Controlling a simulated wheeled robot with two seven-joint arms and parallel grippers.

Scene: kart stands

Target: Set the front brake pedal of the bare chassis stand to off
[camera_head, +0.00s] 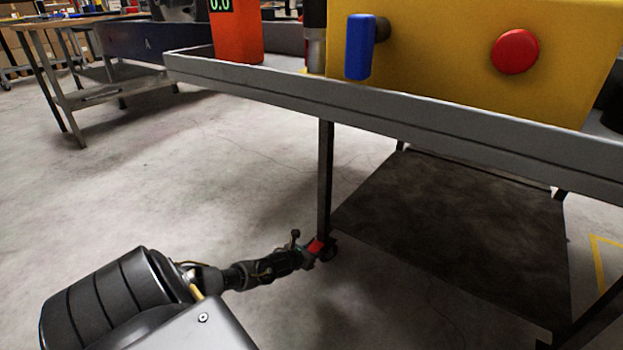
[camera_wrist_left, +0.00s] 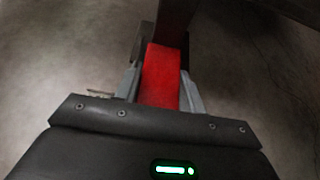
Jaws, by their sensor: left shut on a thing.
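The front brake pedal (camera_head: 316,246) is a small red pedal low by the foot of the stand's leg. My left gripper (camera_head: 309,252) reaches down to it from the left. In the left wrist view the red pedal (camera_wrist_left: 160,78) lies between the two grey fingers of my left gripper (camera_wrist_left: 162,90), which is shut on it. The pedal's far end meets the dark leg (camera_wrist_left: 175,22). The fingers and the leg hide part of the pedal, and its exact angle is hard to tell. My right gripper is not in view.
The stand's grey rail (camera_head: 400,118) crosses above, with a yellow box (camera_head: 450,60), a blue lever (camera_head: 358,48) and a red button (camera_head: 515,51). A dark lower shelf (camera_head: 460,225) lies right of the leg. The floor to the left is clear. A workbench (camera_head: 95,85) stands behind.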

